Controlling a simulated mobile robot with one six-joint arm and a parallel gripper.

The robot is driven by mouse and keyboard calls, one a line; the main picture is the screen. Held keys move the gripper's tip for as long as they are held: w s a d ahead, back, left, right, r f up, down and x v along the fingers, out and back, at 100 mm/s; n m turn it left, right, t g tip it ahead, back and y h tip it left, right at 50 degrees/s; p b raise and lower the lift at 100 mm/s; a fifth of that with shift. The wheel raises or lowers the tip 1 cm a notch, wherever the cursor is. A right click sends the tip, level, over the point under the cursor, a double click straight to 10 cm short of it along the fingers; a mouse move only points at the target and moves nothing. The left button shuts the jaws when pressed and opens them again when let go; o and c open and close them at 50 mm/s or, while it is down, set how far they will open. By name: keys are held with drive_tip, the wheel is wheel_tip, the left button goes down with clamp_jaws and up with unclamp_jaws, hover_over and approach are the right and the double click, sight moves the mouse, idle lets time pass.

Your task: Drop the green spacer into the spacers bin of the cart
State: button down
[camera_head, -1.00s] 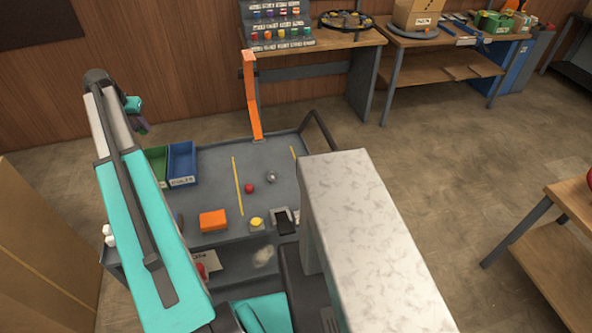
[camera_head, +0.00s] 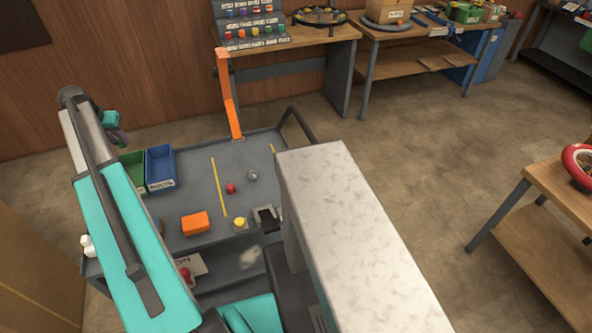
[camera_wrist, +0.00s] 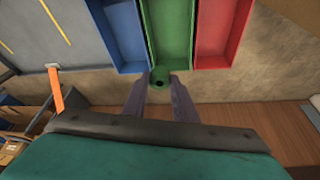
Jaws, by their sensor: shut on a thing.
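My gripper (camera_wrist: 160,88) is shut on the green spacer (camera_wrist: 159,77), a small dark-centred green piece held between the fingertips in the wrist view. In that view the spacer overlaps the near end of the green bin (camera_wrist: 169,65); its height above the bin cannot be told. A blue bin (camera_wrist: 122,32) and a red bin (camera_wrist: 221,32) flank the green one, and all look empty. In the head view my gripper (camera_head: 121,136) is small and raised near the cart's (camera_head: 205,165) bins. The red bin is hidden there, and the bin labels are too small to read surely.
The cart top carries an orange block (camera_head: 195,223), a red ball (camera_head: 231,188) and a yellow piece (camera_head: 239,222). An orange upright (camera_head: 229,95) stands at its back edge. A workbench (camera_head: 300,45) stands behind, and a wooden table (camera_head: 560,235) is at right. Floor is clear between.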

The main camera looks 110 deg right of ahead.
drive_tip(key=shift+f+b, duration=0.3)
drive_tip(key=shift+f, duration=0.8)
drive_tip(key=c, duration=1.4)
unclamp_jaws()
drive_tip(key=shift+o, duration=0.2)
drive_tip(key=b+v, duration=0.4)
drive_tip(key=v, duration=1)
drive_tip(key=shift+s+f, duration=0.1)
